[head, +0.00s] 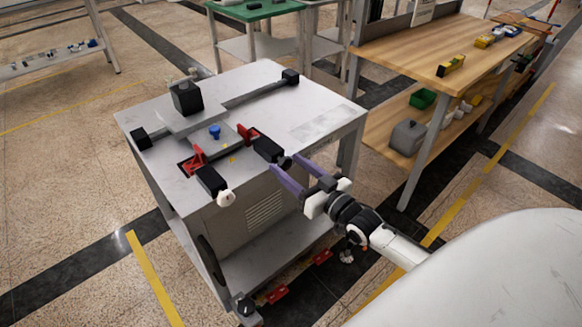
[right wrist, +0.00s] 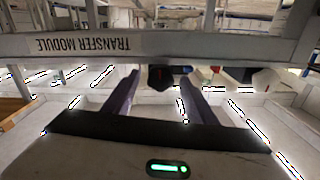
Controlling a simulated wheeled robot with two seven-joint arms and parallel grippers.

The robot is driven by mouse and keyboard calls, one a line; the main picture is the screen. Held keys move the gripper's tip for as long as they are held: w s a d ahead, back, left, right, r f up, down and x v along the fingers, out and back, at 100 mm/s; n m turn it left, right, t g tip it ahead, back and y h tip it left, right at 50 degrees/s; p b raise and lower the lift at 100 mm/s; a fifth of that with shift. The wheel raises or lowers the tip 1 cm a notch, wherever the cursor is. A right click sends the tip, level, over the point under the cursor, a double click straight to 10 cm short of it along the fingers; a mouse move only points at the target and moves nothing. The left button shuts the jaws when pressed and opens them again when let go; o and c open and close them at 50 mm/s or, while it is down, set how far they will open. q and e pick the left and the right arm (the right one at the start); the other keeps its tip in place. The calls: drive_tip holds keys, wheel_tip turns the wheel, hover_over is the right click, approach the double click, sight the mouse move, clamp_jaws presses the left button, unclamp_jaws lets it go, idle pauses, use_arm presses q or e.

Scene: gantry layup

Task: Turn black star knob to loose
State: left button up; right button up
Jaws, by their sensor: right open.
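A black block (head: 268,149) with a dark end, apparently the black star knob, sticks out over the front edge of the grey machine table (head: 330,118). The dark knob (right wrist: 160,77) shows between the fingertips in the right wrist view. My right gripper (head: 285,163) has purple fingers and is open, its tips at the knob's front end. I cannot tell whether they touch it. The knob's lobes and turn position are too small and dark to make out. My left gripper is not in view.
A second black block with a white knob (head: 225,198) stands left of the gripper. Red brackets (head: 197,159) and a blue knob (head: 215,131) sit on the table top. A wooden bench (head: 400,58) stands at the right. A "TRANSFER MODULE" label (right wrist: 82,44) shows upside down.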

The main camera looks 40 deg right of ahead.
drive_tip(key=shift+c, duration=0.3)
drive_tip(key=c, duration=1)
